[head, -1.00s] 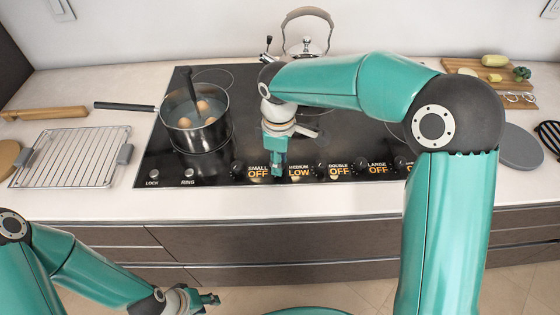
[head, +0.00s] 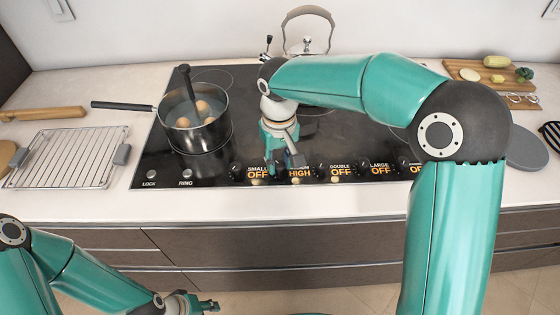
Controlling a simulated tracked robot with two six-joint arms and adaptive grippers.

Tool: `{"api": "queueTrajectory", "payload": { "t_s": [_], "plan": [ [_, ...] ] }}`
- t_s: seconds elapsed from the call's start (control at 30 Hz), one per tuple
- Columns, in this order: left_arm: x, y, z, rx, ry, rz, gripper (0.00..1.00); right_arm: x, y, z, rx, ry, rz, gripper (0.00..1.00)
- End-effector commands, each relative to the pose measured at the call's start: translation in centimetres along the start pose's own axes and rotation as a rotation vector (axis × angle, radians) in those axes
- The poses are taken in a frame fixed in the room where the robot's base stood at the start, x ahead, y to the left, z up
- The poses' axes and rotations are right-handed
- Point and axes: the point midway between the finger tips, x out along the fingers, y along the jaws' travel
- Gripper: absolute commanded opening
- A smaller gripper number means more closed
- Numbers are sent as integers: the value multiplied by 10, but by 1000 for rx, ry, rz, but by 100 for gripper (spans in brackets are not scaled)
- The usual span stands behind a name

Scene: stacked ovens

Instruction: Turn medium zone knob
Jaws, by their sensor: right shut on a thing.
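My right gripper (head: 284,166) reaches down over the front of the black cooktop (head: 340,140). It is shut on the medium zone knob, which its fingers hide. The medium zone display (head: 300,174) reads HIGH in orange, with part of its name covered by the gripper. The small (head: 257,174), double (head: 340,174) and large (head: 380,171) zone displays read OFF. My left gripper (head: 208,304) is low at the bottom of the view, in front of the drawers and away from the cooktop; its finger opening is too small to tell.
A pot with eggs and a dark utensil (head: 195,125) stands on the left of the cooktop, its handle pointing left. A kettle (head: 307,45) stands at the back. A wire rack (head: 70,158) lies at left; a cutting board with vegetables (head: 480,75) lies at right.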

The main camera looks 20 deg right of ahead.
Motion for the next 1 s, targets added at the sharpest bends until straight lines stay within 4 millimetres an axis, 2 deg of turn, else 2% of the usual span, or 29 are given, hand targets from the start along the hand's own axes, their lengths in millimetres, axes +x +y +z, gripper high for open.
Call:
{"api": "queueTrajectory", "payload": {
  "t_s": [0.3, 0.77, 0.8, 0.93, 1.0],
  "plan": [
    [2, -1, 0, 0, 0, 0, 39, -2, 0, -2, 113, 7, -1, 0],
    [2, -1, 0, 0, 0, 0, 39, -2, 1, -2, 129, 9, -1, 0],
    [2, -1, 0, 0, 0, 0, 39, -2, 1, -2, 129, 9, -1, 33],
    [2, -1, 0, 0, 0, 0, 39, -2, 1, -1, 128, 7, -1, 54],
    [2, -1, 0, 0, 0, 0, 39, -1, 0, -1, 128, 5, -1, 55]
  ]
}}
